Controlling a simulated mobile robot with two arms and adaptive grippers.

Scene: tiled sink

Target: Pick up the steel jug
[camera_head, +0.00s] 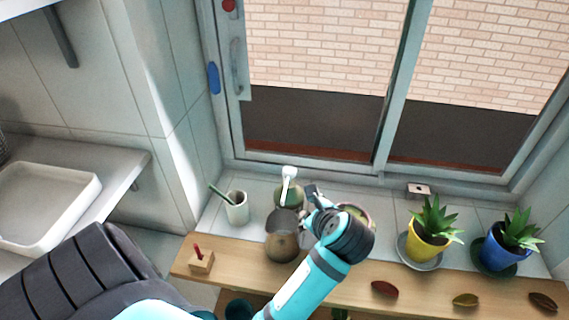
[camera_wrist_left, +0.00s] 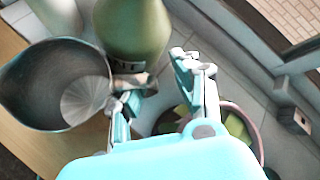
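The steel jug (camera_head: 283,240) stands upright on the wooden shelf in the head view. In the left wrist view the jug (camera_wrist_left: 55,85) shows from above at the left, empty inside, with its handle towards my fingers. My left gripper (camera_head: 312,196) is just right of the jug in the head view. In the left wrist view the gripper (camera_wrist_left: 160,88) is open, with its left finger close by the jug's handle. I cannot tell whether they touch. My right gripper is not in view.
A green pump bottle (camera_head: 289,193) stands right behind the jug. A pink-rimmed pot (camera_wrist_left: 252,128) is beside my gripper. A white cup (camera_head: 236,208) and a small wooden block (camera_head: 201,261) are to the left. Yellow (camera_head: 428,243) and blue (camera_head: 503,252) plant pots stand at the right.

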